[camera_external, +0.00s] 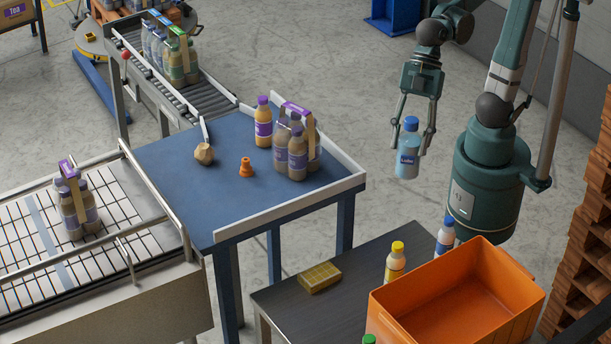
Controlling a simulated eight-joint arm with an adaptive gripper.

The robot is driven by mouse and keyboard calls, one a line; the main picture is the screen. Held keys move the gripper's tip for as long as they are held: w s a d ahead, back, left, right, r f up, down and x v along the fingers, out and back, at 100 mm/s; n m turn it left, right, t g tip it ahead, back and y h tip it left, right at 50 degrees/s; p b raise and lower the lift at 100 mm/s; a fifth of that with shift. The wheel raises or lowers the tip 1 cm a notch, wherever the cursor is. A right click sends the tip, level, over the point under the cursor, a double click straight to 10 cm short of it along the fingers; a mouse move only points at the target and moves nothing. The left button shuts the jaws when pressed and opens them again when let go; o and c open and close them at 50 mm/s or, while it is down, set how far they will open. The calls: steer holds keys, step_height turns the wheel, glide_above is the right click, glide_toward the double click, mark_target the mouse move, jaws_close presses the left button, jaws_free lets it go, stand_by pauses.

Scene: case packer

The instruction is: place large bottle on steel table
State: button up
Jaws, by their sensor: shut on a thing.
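My gripper (411,135) is shut on a light blue bottle (407,168) with a blue cap and a blue label. The bottle hangs upright in the air between the fingers, clear of any surface. The steel table (276,303) is the dark grey one in the lower middle, nearer the camera. The bottle appears above and beyond its far end. Which bottle is the large one cannot be told for sure; the held bottle looks fairly large.
On the steel table are a yellow sponge-like block (320,277), a yellow-capped bottle (395,263), a white blue-capped bottle (445,236) and an orange crate (455,294). A blue table (225,195) with bottles and packs stands left. The steel table's left front is bare.

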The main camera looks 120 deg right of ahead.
step_height(320, 180, down, 22)
steer(key=shift+w+r, duration=0.15)
steer(key=shift+r, duration=0.05)
stand_by(0.4)
stand_by(0.3)
steer(key=shift+f+b, duration=0.4)
steer(key=shift+f, duration=2.55)
steer(key=shift+f+b, duration=0.35)
steer(key=shift+f, duration=1.75)
steer(key=shift+f, duration=0.15)
steer(key=o, duration=1.1)
steer(key=shift+o, duration=0.2)
